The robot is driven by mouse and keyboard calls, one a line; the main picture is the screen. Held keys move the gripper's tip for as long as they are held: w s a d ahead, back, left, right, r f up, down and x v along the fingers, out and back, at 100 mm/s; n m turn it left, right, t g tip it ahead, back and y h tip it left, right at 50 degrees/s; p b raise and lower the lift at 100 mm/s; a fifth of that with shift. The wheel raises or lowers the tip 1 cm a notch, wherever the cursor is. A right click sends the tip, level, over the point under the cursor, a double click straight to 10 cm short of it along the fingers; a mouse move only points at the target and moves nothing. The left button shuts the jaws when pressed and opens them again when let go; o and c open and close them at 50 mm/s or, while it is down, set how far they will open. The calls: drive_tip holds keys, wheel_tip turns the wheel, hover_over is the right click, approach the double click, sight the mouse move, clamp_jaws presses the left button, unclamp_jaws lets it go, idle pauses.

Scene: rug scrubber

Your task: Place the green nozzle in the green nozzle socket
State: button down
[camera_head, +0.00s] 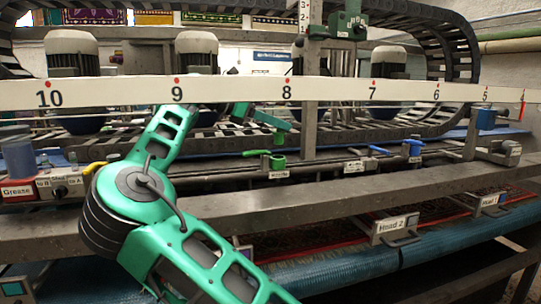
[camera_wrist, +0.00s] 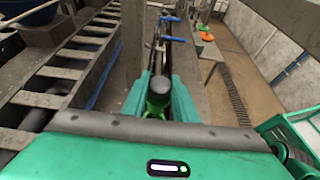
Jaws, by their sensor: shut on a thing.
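My gripper (camera_wrist: 158,92) is shut on a green nozzle with a dark round end (camera_wrist: 158,101), which sits between the two green fingers in the wrist view. In the head view my gripper (camera_head: 283,126) is past the long white numbered beam, near number 8. A dark green piece (camera_head: 279,138) shows just under the fingertips and appears to be the held nozzle. Right below it, a green fitting with a flat green handle (camera_head: 277,162) sits on the dark pipe rail. I cannot tell for sure whether this fitting is the green nozzle socket. A small gap shows between nozzle and fitting.
Blue handles (camera_head: 413,147) stand along the same rail to the right, and a yellow handle (camera_head: 94,168) to the left. The white numbered beam (camera_head: 230,90) and a grey post (camera_head: 309,125) are close to my arm. A bench with an orange item (camera_wrist: 206,37) is farther off.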

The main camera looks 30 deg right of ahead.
sight(278, 144)
wheel_tip(278, 144, down, 3)
drive_tip(key=shift+r, duration=0.1)
drive_tip(key=f, duration=0.4)
drive_tip(key=shift+s+a, duration=0.15)
drive_tip(key=shift+s, duration=0.1)
drive_tip(key=c, duration=1.7)
unclamp_jaws()
drive_tip(key=o, duration=0.3)
drive_tip(key=shift+w+d+f, duration=0.25)
drive_tip(key=shift+w+f, duration=0.1)
drive_tip(key=shift+w, duration=0.05)
drive_tip(key=shift+s+r, duration=0.2)
drive_tip(key=shift+r, duration=0.15)
drive_tip(key=v, duration=1.2)
drive_tip(key=shift+a, duration=0.15)
